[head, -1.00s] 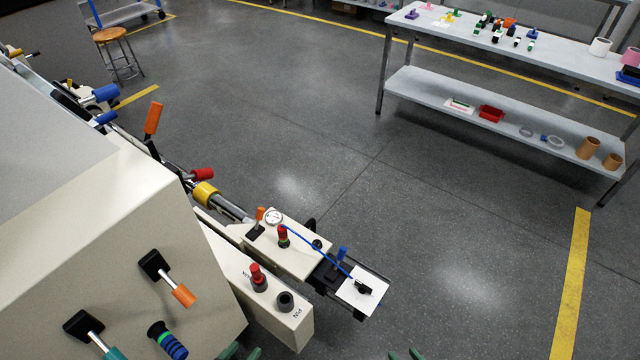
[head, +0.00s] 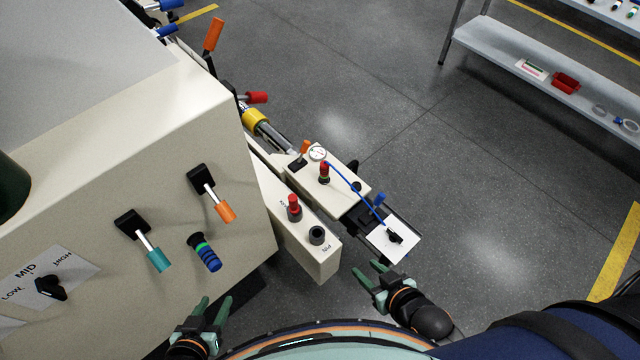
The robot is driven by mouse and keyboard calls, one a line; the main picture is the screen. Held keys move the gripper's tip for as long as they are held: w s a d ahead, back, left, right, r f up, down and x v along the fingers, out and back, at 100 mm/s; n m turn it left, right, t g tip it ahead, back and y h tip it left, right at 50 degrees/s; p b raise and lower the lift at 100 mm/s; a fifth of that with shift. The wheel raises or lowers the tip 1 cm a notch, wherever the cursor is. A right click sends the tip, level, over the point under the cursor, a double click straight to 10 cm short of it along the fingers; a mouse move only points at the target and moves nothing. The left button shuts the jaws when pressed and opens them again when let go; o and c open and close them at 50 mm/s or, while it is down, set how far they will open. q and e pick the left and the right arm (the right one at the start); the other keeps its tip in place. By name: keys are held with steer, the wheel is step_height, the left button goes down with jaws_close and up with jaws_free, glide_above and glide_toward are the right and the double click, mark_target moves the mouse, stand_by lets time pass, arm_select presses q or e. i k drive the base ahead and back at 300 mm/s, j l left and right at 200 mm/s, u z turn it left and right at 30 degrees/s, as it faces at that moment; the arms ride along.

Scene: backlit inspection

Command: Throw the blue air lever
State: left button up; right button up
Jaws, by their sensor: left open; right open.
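A thin blue hose (head: 357,187) runs from a red-topped fitting (head: 324,172) toward that plate. A blue knob with a green band (head: 207,254) sits on the machine's front panel; I see no label on either blue part. My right gripper (head: 366,274) is open and empty, below the white plate and apart from the lever. My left gripper (head: 213,306) is open and empty below the banded knob.
The front panel has an orange-handled lever (head: 224,211), a teal-handled lever (head: 158,260) and a black selector (head: 50,288). A cream PIN box (head: 318,261) with a red button (head: 294,207) juts out between my grippers and the side arm. A shelved bench (head: 490,40) stands far right; open floor lies between.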

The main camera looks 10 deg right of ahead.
mark_target(381, 197)
steer(key=l+u, duration=0.8)
steer(key=k+l+u, duration=0.2)
steer(key=l, duration=0.2)
steer(key=k+l+u, duration=0.1)
steer(key=l+u, duration=0.15)
steer(key=l, duration=0.2)
steer(key=k+l, duration=0.1)
steer(key=l, duration=0.2)
steer(key=k+l+u, duration=0.1)
steer(key=l, duration=0.15)
steer(key=k+l+u, duration=0.1)
steer(key=l, duration=0.2)
steer(key=k+l, duration=0.15)
steer(key=l, duration=0.2)
steer(key=k+l, duration=0.35)
steer(key=l, duration=0.3)
steer(key=k+l, duration=0.15)
steer(key=l, duration=0.15)
steer(key=k, duration=0.45)
steer(key=l, duration=0.05)
